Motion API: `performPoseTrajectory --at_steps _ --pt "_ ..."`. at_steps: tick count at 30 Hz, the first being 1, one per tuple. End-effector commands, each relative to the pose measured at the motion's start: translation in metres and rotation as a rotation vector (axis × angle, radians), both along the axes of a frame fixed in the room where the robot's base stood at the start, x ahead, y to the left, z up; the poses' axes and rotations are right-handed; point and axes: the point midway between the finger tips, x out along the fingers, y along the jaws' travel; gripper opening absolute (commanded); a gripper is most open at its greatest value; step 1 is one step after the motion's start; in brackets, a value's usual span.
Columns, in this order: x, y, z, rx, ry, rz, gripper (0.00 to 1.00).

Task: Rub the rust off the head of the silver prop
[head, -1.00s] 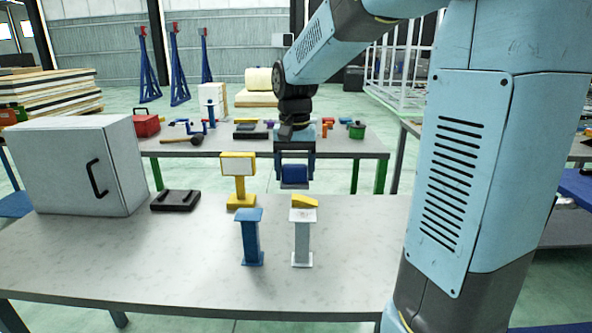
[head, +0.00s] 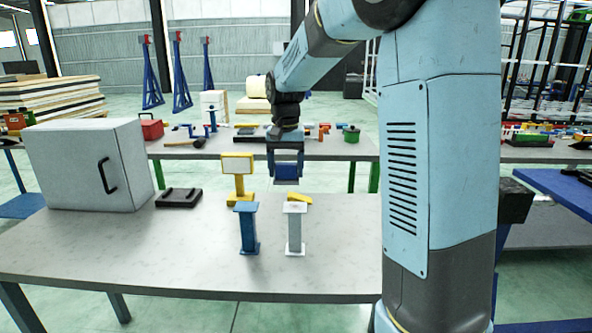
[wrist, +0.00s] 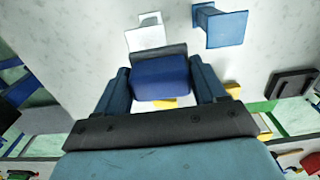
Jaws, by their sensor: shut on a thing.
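The silver prop (head: 295,232) stands upright on the table, with a flat square head (head: 294,207) on top. Its pale head also shows in the wrist view (wrist: 146,38); I cannot clearly make out rust on it. My gripper (head: 287,172) is shut on a blue block (wrist: 160,80) with a dark grey layer along one side. In the head view the gripper and block appear above and behind the prop's head, apart from it. A blue prop (head: 248,231) of similar shape stands upright just left of the silver one.
A yellow stand (head: 239,180) and a yellow piece (head: 299,198) are behind the props. A dark tray-like piece (head: 179,198) and a grey cabinet (head: 75,170) stand to the left. A second table (head: 340,150) with tools is behind. The front of the near table is clear.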

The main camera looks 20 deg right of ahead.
Motion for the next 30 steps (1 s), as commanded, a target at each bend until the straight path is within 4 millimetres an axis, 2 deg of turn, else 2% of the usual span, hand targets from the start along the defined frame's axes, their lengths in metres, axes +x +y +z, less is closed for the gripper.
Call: performPoseTrajectory --at_steps 8,25,27,30 --pt "0.001 -0.01 -0.016 0.0 0.001 -0.017 0.32" --pt "0.001 -0.013 -0.067 -0.001 0.001 -0.021 0.32" --pt "0.001 -0.013 -0.081 -0.001 0.004 -0.021 0.32" --pt "0.0 -0.019 -0.074 -0.001 0.0 -0.019 0.26"
